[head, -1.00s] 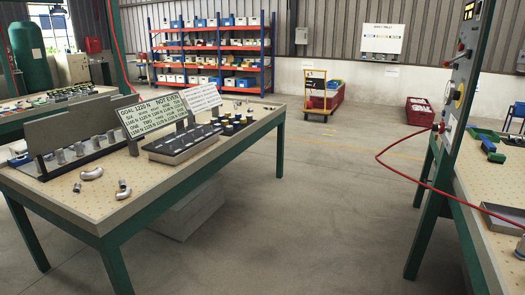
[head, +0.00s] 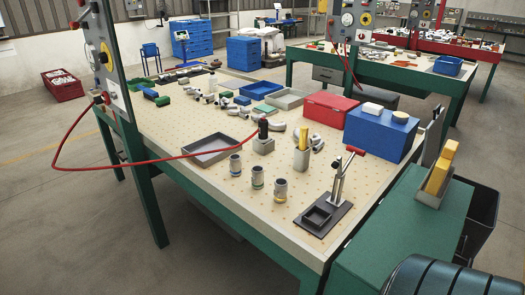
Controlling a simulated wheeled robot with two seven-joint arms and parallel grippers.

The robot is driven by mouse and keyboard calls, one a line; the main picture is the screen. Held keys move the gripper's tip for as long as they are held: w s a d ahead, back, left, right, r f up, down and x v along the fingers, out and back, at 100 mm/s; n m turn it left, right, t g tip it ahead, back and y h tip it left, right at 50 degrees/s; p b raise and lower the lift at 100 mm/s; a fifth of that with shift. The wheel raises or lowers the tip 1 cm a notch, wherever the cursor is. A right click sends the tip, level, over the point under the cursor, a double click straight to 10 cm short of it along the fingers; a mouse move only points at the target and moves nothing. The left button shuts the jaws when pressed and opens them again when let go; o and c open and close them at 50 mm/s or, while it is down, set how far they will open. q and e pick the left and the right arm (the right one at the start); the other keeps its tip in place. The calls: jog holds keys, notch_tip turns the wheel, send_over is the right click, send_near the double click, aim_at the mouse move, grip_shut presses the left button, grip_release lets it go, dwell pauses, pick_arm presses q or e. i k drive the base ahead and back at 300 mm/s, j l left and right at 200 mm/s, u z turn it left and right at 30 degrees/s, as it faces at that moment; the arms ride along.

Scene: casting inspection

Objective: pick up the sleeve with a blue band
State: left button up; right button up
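Three small grey metal sleeves stand upright in a slanting row on the perforated table (head: 205,185), near its front edge: a left sleeve (head: 235,165), a middle sleeve (head: 257,178) and a right sleeve (head: 280,190). They stand apart from each other. Each seems to carry a thin band, but the bands are too small for me to tell their colours surely. Neither of my grippers is in view.
A black stand with a red-handled lever (head: 335,190) is right of the sleeves. Behind them are a grey tray (head: 210,150), a block with a black knob (head: 263,143) and a holder with yellow pieces (head: 301,158). A red hose (head: 160,158) hangs at the left.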

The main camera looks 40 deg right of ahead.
aim_at(235, 166)
jog(key=i+z, duration=0.15)
jog(key=z, duration=0.25)
jog(key=i+z, duration=0.15)
jog(key=z, duration=0.25)
jog(key=i+j+z, duration=0.15)
jog(key=z, duration=0.25)
jog(key=i+j+z, duration=0.1)
jog(key=z, duration=0.3)
jog(key=i+j+z, duration=0.15)
jog(key=z, duration=0.2)
jog(key=i+j+z, duration=0.15)
jog(key=j+z, duration=0.15)
